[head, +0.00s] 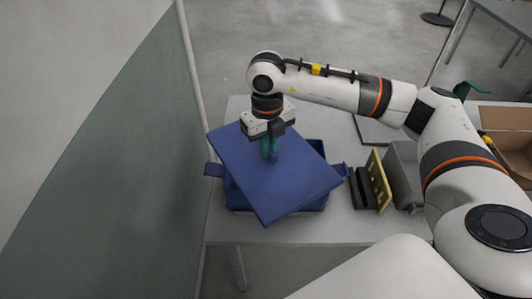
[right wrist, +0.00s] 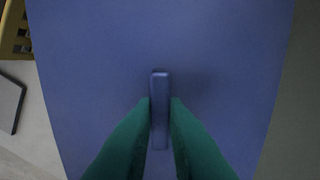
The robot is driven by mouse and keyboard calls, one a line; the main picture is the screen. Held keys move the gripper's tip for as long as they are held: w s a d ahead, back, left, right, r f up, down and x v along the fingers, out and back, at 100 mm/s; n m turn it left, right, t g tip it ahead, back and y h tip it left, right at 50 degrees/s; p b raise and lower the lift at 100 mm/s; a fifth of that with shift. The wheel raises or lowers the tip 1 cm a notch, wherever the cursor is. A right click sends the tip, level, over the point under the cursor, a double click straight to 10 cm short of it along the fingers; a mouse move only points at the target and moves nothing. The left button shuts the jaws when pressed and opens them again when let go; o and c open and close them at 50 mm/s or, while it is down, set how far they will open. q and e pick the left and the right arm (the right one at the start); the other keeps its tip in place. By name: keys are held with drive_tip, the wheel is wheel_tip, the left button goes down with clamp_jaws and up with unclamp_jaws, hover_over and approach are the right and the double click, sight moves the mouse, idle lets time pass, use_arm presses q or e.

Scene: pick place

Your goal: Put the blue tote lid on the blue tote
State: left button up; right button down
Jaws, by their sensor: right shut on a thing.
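The blue tote lid (head: 285,183) is a flat blue panel. It lies turned at an angle over the blue tote (head: 315,149), whose back wall and side handles stick out around it. I cannot tell whether the lid touches the tote rim. My right gripper (head: 270,155) is above the lid and shut on its raised handle. In the right wrist view the green fingertips (right wrist: 160,112) pinch the blue bar handle (right wrist: 160,85) from both sides, and the lid (right wrist: 100,60) fills most of the picture. My left gripper is not in view.
The grey table (head: 300,232) holds the tote. To its right stand a yellow perforated part (head: 379,181), dark blocks (head: 359,188) and a grey bin (head: 402,175). A cardboard box (head: 508,130) is at far right. A green-grey partition (head: 130,150) stands close on the left.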

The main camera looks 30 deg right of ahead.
drive_tip(key=m, duration=0.3)
drive_tip(key=w+d+f+m+b, duration=0.1)
drive_tip(key=m, duration=0.1)
drive_tip(key=shift+w, duration=0.1)
drive_tip(key=d+m, duration=0.1)
drive_tip(key=m, duration=0.2)
drive_tip(key=w+m+b, duration=0.1)
drive_tip(key=m, duration=0.2)
drive_tip(key=w+d+f+m+b, duration=0.1)
drive_tip(key=m, duration=0.2)
drive_tip(key=shift+d+m, duration=0.3)
drive_tip(key=shift+d, duration=0.05)
drive_tip(key=m, duration=0.3)
drive_tip(key=w+d+m, duration=0.1)
drive_tip(key=shift+f+b, duration=0.25)
drive_tip(key=shift+b, duration=0.15)
drive_tip(key=m, duration=0.2)
drive_tip(key=d+m, duration=0.1)
drive_tip(key=w+m+b, duration=0.1)
drive_tip(key=m, duration=0.1)
drive_tip(key=shift+d+f+m, duration=0.2)
drive_tip(key=shift+d+m, duration=0.05)
drive_tip(key=shift+m, duration=0.05)
wheel_tip(320, 180, down, 5)
drive_tip(key=b, duration=0.3)
drive_tip(key=shift+f+b, duration=0.15)
drive_tip(key=shift+b, duration=0.25)
drive_tip(key=shift+f+b, duration=0.45)
drive_tip(key=shift+f, duration=0.35)
drive_tip(key=shift+f, duration=0.85)
